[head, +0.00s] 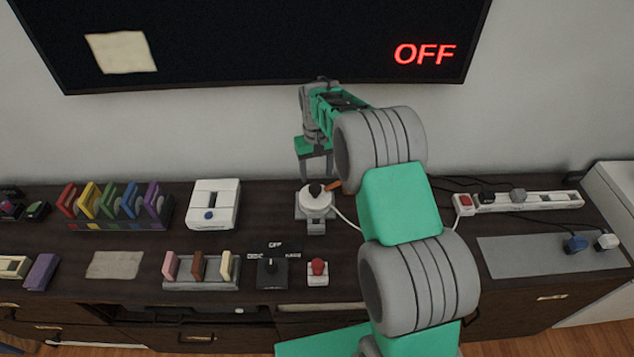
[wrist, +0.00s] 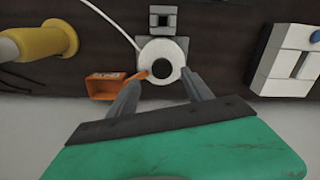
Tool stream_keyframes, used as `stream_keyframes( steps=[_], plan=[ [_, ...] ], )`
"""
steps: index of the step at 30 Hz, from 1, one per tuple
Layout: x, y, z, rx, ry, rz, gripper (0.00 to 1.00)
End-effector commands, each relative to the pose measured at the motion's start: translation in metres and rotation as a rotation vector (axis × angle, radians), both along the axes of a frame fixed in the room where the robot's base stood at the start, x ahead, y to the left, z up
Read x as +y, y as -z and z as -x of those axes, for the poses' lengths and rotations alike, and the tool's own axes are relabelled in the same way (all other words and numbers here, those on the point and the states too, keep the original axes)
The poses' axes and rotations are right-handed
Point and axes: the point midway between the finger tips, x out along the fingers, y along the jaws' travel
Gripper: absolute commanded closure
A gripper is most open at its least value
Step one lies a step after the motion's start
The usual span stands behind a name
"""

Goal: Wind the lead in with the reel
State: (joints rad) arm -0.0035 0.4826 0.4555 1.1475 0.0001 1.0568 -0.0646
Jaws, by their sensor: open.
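The reel (head: 316,204) is a white round drum with a dark centre knob and an orange crank arm, on a grey bracket on the dark cabinet top. It also shows in the wrist view (wrist: 172,49), with its orange crank arm (wrist: 146,74) pointing left. The white lead (head: 347,219) leaves the reel and passes behind my arm; it also shows in the wrist view (wrist: 112,22). My gripper (head: 315,178) is open and points down at the reel's wall side. In the wrist view its fingertips flank the drum's near edge; contact cannot be told.
An orange open-topped piece (wrist: 104,86) lies beside the left finger. A yellow spool-like thing (wrist: 45,42) is at the left. A white switch box (head: 212,204) stands left of the reel. A dial (head: 271,272) and red button (head: 318,268) are in front. A power strip (head: 525,200) lies right. The wall screen reads OFF.

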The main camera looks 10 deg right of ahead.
Motion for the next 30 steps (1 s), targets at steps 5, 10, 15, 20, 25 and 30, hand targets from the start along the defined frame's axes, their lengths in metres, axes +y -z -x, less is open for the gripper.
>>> stream_keyframes(
  steps=[5, 10, 15, 20, 25, 30],
  plan=[
    [0.002, 0.033, 0.001, 0.004, -0.003, 0.0, 0.41],
    [0.001, 0.056, 0.0, 0.0, -0.001, 0.0, 0.41],
    [0.0, 0.06, 0.0, -0.001, 0.001, 0.0, 0.41],
    [-0.001, 0.06, 0.0, -0.001, 0.002, 0.0, 0.45],
    [-0.001, 0.06, 0.0, -0.001, 0.002, 0.0, 0.59],
    [-0.001, 0.06, 0.0, -0.001, 0.002, 0.0, 0.73]
  ],
)
